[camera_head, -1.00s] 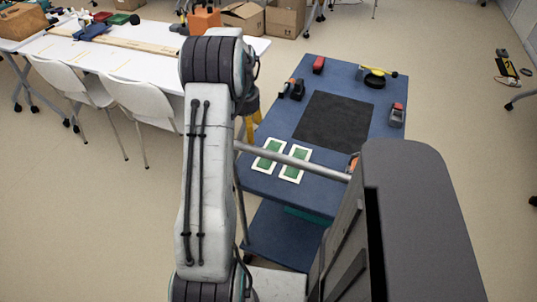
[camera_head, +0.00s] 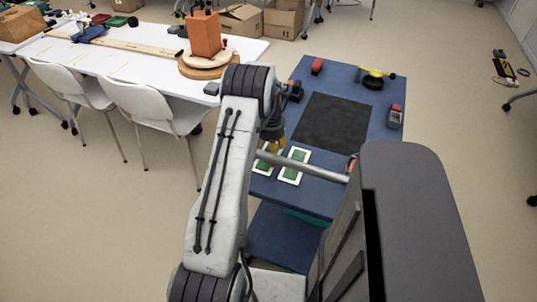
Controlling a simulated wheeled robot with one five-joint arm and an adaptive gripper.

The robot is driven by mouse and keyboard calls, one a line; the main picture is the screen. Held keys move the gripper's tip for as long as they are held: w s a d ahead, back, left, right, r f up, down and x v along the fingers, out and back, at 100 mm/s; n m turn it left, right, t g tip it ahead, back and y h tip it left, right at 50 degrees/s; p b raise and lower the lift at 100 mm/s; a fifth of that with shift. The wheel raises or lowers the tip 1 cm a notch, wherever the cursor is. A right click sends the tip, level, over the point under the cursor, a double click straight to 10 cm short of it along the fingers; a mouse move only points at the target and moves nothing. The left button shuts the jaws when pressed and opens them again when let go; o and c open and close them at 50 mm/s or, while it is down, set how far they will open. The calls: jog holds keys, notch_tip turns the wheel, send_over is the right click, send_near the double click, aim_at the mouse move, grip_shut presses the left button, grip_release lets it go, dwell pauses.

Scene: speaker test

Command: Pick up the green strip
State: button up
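The left green strip (camera_head: 263,166) is partly hidden behind my gripper and the bar. My gripper (camera_head: 273,146), with yellow fingers, points down over or close to the left strip. My arm hides part of it, and I cannot tell whether the fingers touch the strip or are open.
A black mat (camera_head: 333,121) covers the cart's middle. A red item (camera_head: 317,66), a yellow-and-black tool (camera_head: 374,77) and a grey-red device (camera_head: 396,116) stand around it. A white table (camera_head: 120,62) and chairs (camera_head: 155,107) are at left. Floor to the right is mostly clear.

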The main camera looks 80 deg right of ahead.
jog(key=shift+f, duration=0.45)
jog(key=c, duration=1.4)
jog(key=shift+o, duration=0.2)
